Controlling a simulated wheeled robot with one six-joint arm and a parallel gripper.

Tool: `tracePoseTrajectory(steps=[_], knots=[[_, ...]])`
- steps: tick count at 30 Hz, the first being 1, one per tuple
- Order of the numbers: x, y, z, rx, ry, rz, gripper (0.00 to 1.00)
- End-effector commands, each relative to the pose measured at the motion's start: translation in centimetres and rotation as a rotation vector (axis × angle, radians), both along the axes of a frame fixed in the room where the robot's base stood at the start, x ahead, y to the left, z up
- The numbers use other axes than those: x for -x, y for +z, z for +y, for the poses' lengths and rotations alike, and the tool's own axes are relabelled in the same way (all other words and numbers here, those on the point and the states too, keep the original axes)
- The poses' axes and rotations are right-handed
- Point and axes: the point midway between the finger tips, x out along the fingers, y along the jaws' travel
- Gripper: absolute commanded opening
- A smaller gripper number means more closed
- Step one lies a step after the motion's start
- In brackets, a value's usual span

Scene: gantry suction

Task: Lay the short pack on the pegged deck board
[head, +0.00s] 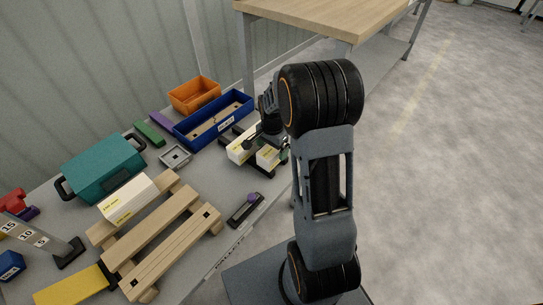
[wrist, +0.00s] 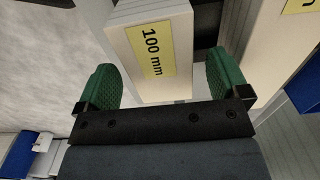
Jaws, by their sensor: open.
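The short pack, a cream block with a yellow label reading "100 mm", shows in the wrist view (wrist: 125,48) and in the head view (head: 268,158). It rests on a dark stand (head: 262,172). My gripper (wrist: 163,88) is open, its green fingers on either side of the pack, with gaps visible. In the head view my gripper (head: 272,142) is over the pack, partly hidden by my arm. A wooden pallet (head: 155,228) has several slats; the front deck board (head: 172,250) carries small dark marks, perhaps pegs. Another cream pack (head: 129,199) lies on the rear board.
A second labelled cream pack (head: 240,152) stands close left of the short pack. A blue bin (head: 238,103), orange bin (head: 194,94) and teal case (head: 103,168) stand behind. A dark holder with a purple knob (head: 245,210) lies right of the pallet.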

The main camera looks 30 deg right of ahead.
Motion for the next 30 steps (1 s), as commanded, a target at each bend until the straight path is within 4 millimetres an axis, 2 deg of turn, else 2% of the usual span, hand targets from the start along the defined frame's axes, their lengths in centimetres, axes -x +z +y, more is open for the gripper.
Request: tracePoseTrajectory(steps=[1,7,16,30], knots=[[0.0,-1.0,0.1,0.0,0.0,0.001,0.94],[0.1,-3.7,0.2,-0.001,0.0,0.003,0.94],[0.0,-4.1,0.2,0.0,0.0,0.0,0.94],[0.0,-4.1,0.2,0.0,0.0,0.001,0.49]])
